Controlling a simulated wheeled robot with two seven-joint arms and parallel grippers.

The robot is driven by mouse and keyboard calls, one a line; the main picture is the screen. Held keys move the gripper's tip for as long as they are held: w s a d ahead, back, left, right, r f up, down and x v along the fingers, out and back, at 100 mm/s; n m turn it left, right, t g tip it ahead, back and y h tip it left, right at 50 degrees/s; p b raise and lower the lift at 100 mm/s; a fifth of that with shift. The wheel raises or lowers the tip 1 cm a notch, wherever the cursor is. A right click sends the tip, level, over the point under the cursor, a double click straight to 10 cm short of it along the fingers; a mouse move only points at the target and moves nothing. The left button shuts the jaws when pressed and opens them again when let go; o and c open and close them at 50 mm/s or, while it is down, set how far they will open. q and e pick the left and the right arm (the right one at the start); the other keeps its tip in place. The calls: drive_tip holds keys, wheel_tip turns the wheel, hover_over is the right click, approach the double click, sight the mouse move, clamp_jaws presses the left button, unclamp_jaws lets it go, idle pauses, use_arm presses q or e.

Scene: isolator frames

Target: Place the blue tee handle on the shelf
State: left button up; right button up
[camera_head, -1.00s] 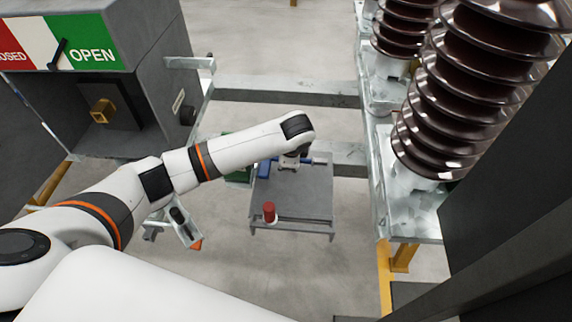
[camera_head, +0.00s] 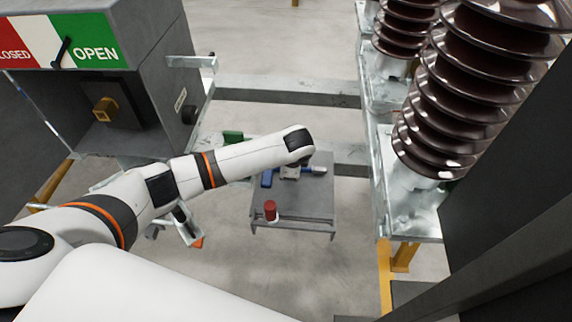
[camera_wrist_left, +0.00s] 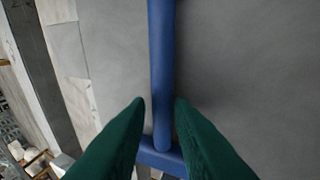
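The blue tee handle (camera_wrist_left: 162,60) shows large in the left wrist view, its stem running up the picture and its crossbar (camera_wrist_left: 150,155) at the bottom. My left gripper (camera_wrist_left: 160,102) has green fingers on both sides of the stem, near the crossbar, and appears shut on it. I cannot tell whether the handle touches the shelf. My right gripper is not in view.
A red cylinder (camera_head: 270,210) stands at the shelf's near left corner. A green object (camera_head: 233,137) is behind my arm. Brown ribbed insulators (camera_head: 460,95) stand on a metal frame at right. A grey cabinet (camera_head: 150,60) stands at left. The shelf's near right part is clear.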

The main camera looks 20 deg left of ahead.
use_arm(q)
drive_tip(key=shift+s+r, duration=0.15)
drive_tip(key=shift+r, duration=0.2)
drive_tip(key=v, duration=1.1)
drive_tip(key=shift+r, duration=0.2)
drive_tip(key=shift+s+d, duration=0.1)
drive_tip(key=shift+d, duration=0.05)
